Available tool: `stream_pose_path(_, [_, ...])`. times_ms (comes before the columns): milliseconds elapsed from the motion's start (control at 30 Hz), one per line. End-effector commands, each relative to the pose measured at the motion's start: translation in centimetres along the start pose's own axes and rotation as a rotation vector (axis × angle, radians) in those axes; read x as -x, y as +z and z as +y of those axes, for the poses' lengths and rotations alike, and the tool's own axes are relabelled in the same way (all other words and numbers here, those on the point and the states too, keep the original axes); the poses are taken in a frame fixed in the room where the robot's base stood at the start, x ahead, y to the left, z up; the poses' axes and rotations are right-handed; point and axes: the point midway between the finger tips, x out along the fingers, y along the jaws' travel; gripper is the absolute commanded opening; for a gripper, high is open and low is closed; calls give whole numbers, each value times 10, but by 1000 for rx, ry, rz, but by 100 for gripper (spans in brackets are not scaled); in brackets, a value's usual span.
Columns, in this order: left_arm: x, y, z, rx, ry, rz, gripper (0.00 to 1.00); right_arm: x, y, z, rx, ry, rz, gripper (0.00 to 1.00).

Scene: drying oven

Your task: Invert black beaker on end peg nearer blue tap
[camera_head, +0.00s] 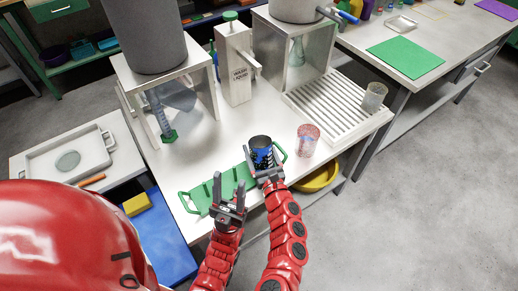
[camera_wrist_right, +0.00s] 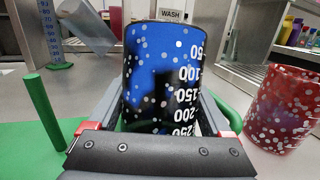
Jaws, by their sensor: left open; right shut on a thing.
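The black beaker (camera_head: 261,150) has blue patches, white dots and white numbers, seen close in the right wrist view (camera_wrist_right: 160,75). My right gripper (camera_head: 268,177) is shut around it, and its dark round top faces up. The beaker is over the right end of the green peg rack (camera_head: 195,196), hiding that end; I cannot tell whether it touches. One green peg (camera_wrist_right: 44,112) stands left of the beaker in the wrist view. My left gripper (camera_head: 230,194) is open and empty in front of the rack. The blue tap (camera_head: 345,16) is on the back-right drum.
A red speckled beaker (camera_head: 308,140) stands just right of the black one. A clear beaker (camera_head: 374,97) stands on the white slatted drainer (camera_head: 335,112). A white wash dispenser (camera_head: 236,65) stands behind. A tray (camera_head: 65,157) lies on the left side table. Bare tabletop lies behind the rack.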

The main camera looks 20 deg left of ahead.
Motion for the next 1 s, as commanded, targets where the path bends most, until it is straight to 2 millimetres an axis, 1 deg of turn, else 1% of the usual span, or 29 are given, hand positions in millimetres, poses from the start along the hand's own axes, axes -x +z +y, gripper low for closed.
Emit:
stream_pose_path(167, [3,1,0,0,0,0,50,0,-4,0,0,0,0,19])
stream_pose_path(200, [3,1,0,0,0,0,50,0,-4,0,0,0,0,85])
stream_pose_path(300, [3,0,0,0,0,0,50,0,-3,0,0,0,0,100])
stream_pose_path(533, [3,0,0,0,0,0,50,1,-3,0,0,0,0,100])
stream_pose_path(667, [1,0,0,0,0,0,50,8,-3,0,-1,-2,2,100])
stream_pose_path(767, [-1,0,0,0,0,0,50,22,-3,-1,0,-6,1,100])
stream_pose_path(867, [-2,0,0,0,0,0,50,43,-4,-1,-3,-8,4,100])
stream_pose_path(1000, [-2,0,0,0,0,0,50,76,-4,-1,-2,-7,3,100])
